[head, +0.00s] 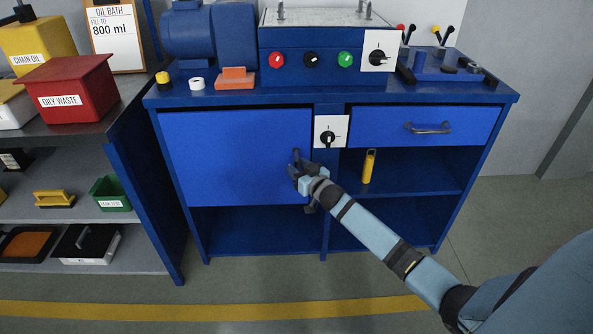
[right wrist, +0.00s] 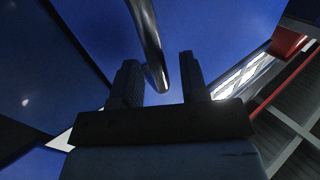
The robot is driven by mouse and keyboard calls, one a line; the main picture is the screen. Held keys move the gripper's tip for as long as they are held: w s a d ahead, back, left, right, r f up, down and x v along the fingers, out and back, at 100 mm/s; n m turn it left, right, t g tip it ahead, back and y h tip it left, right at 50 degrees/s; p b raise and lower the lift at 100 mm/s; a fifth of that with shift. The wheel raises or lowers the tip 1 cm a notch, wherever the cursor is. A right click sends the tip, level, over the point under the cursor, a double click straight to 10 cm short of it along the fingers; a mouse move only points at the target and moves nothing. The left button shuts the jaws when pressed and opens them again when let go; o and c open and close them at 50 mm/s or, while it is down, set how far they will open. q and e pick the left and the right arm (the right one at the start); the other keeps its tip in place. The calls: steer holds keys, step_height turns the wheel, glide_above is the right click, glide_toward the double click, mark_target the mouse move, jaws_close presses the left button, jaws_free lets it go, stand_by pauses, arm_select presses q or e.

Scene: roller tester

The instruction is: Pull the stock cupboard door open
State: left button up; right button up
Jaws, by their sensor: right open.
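The stock cupboard door (head: 235,155) is the flat blue panel at the upper left of the workbench front, and it looks shut. My right gripper (head: 297,162) is at the door's right edge, where it mostly hides the handle. In the right wrist view, the curved metal handle (right wrist: 147,38) reaches down between the fingers of my right gripper (right wrist: 158,68). The fingers are apart, one on each side of the bar, with gaps visible. My left gripper is not in view.
A switch plate (head: 331,131) sits just right of the door. A drawer (head: 425,126) and open shelves with a yellow cylinder (head: 369,166) are further right. A shelf rack (head: 140,175) stands close on the left. The floor in front is clear.

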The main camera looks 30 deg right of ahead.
steer(key=shift+w, duration=0.45)
steer(key=shift+c, duration=0.2)
jaws_close()
steer(key=shift+s+a, duration=0.1)
